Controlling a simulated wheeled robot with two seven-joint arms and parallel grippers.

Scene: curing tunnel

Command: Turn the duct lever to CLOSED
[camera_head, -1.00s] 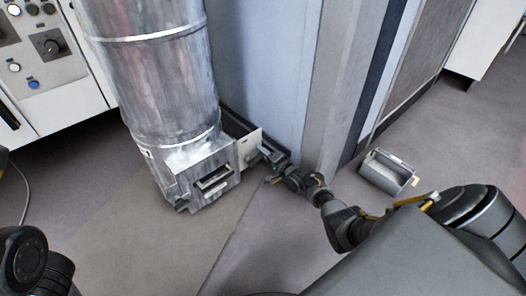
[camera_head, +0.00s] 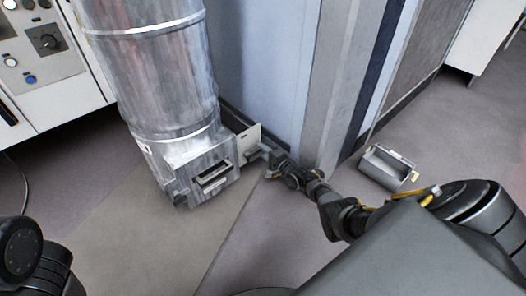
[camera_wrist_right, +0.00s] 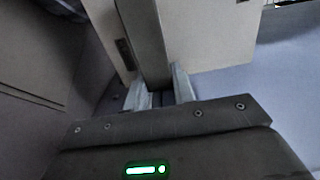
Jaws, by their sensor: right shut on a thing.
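The silver duct (camera_head: 155,80) stands upright at the left of the head view, with a slotted box at its foot. A pale plate (camera_head: 247,143) sits at the right side of that box. My right gripper (camera_head: 268,156) is beside the plate. In the right wrist view its fingers (camera_wrist_right: 159,92) are shut on the grey duct lever (camera_wrist_right: 146,40), which runs up in front of the pale plate (camera_wrist_right: 205,35). I cannot read any CLOSED mark. My left gripper is not in view; only part of my left arm shows at the lower left.
A blue-grey wall panel (camera_head: 265,65) rises behind the lever. A white control cabinet (camera_head: 50,75) with knobs is at the left. The floor in front of the duct is clear.

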